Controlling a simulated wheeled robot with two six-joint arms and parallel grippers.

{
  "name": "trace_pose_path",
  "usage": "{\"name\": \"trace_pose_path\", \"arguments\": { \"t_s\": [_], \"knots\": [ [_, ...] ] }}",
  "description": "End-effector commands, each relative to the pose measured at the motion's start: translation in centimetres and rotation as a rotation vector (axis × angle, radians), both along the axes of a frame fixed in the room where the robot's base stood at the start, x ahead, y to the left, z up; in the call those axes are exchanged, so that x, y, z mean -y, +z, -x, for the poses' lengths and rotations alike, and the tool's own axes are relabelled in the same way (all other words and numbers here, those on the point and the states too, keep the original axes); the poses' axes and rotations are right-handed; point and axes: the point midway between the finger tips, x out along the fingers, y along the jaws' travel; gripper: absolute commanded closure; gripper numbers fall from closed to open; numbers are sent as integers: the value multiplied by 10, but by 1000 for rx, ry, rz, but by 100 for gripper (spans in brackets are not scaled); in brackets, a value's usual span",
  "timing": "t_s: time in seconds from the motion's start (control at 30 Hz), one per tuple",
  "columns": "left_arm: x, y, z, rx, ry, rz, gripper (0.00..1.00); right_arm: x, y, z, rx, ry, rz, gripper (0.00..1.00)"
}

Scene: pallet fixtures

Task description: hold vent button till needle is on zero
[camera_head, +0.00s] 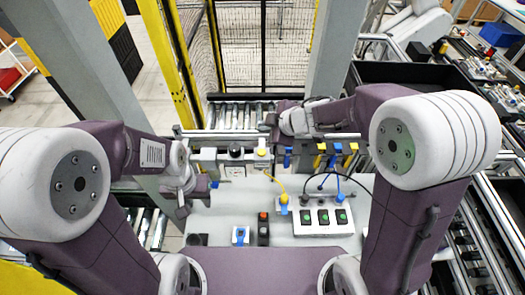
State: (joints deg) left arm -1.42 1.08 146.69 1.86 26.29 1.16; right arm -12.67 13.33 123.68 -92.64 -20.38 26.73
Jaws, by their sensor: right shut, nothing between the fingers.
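A grey fixture with a black round knob (236,152) and a yellow-topped part (262,150) stands at the back of the table. A small pale plate (237,171) is on its front. I cannot make out a gauge needle, and no label shows which part is the vent button. My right gripper (270,123) is shut and empty, just behind and above the yellow-topped part; I cannot tell if it touches anything. My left gripper (182,207) hangs at the table's left edge, apart from the fixture. Its fingers are too small to read.
A black box with a red button (263,216) and a blue switch (240,236) stand at the front of the table. A white panel with green buttons (324,231) is on the right, with yellow and black cables. A roller conveyor (240,116) lies behind.

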Motion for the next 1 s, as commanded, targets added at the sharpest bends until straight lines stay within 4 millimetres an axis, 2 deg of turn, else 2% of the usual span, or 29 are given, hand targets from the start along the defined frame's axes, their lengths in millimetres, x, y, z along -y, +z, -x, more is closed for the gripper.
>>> {"name": "trace_pose_path", "arguments": {
  "t_s": [0.6,0.73,1.0],
  "knots": [
    [0,-82,0,0,0,0,64,0,-78,0,-1,-1,0,100],
    [0,-88,0,0,0,0,64,0,-86,0,1,-1,1,100],
    [0,-87,0,0,0,0,64,0,-85,0,1,-1,1,100]
  ]
}}
